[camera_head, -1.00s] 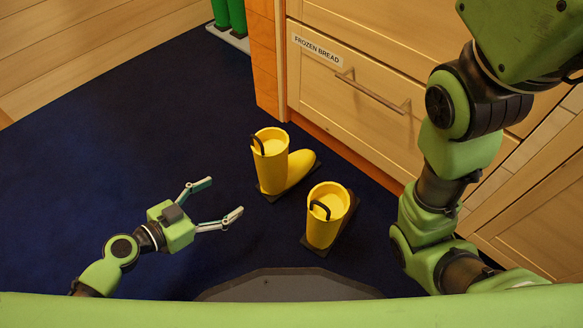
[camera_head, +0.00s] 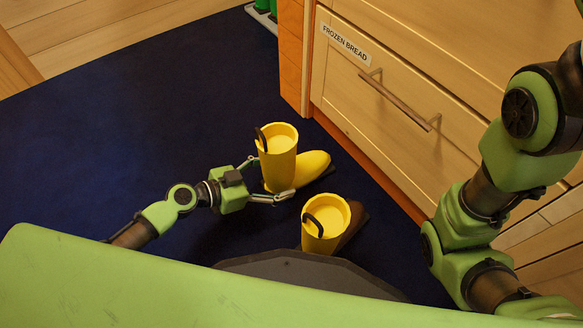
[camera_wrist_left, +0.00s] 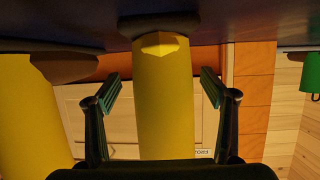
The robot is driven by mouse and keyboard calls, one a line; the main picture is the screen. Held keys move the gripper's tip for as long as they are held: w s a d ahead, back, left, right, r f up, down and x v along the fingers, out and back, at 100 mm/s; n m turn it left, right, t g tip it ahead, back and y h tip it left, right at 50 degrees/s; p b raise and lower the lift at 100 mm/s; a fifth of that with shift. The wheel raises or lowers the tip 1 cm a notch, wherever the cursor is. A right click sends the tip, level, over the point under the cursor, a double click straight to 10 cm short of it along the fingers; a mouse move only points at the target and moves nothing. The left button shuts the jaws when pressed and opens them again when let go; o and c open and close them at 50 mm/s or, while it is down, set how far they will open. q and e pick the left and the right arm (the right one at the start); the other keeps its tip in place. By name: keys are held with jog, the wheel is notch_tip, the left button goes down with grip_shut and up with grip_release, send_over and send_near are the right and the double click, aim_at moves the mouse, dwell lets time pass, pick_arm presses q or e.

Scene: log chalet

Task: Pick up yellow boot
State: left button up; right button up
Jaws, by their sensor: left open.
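Two yellow boots stand upright on the dark blue rug. The farther yellow boot (camera_head: 278,150) has its toe pointing right and a dark loop at its top rim. The nearer yellow boot (camera_head: 325,222) stands to its lower right. My left gripper (camera_head: 265,181) is open, with its fingers around the lower shaft of the farther boot. In the left wrist view, that boot's shaft (camera_wrist_left: 163,100) lies between the two open fingers (camera_wrist_left: 162,90), with a gap on each side. The nearer boot (camera_wrist_left: 30,115) shows at the left edge there. My right gripper is out of view.
A wooden cabinet with a drawer labelled FROZEN BREAD (camera_head: 380,95) stands behind the boots to the right. Green boots (camera_head: 268,6) stand at the top edge. The dark blue rug (camera_head: 130,130) is clear on the left.

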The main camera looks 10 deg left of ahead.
pick_arm(q)
jog(key=b+x, duration=0.1)
jog(key=x, duration=0.1)
jog(key=b+x, duration=0.1)
jog(key=x, duration=0.2)
jog(key=shift+a+f, duration=0.25)
jog(key=shift+f, duration=0.05)
jog(key=shift+w+d+f, duration=0.1)
jog(key=shift+w+d, duration=0.2)
jog(key=c, duration=1.6)
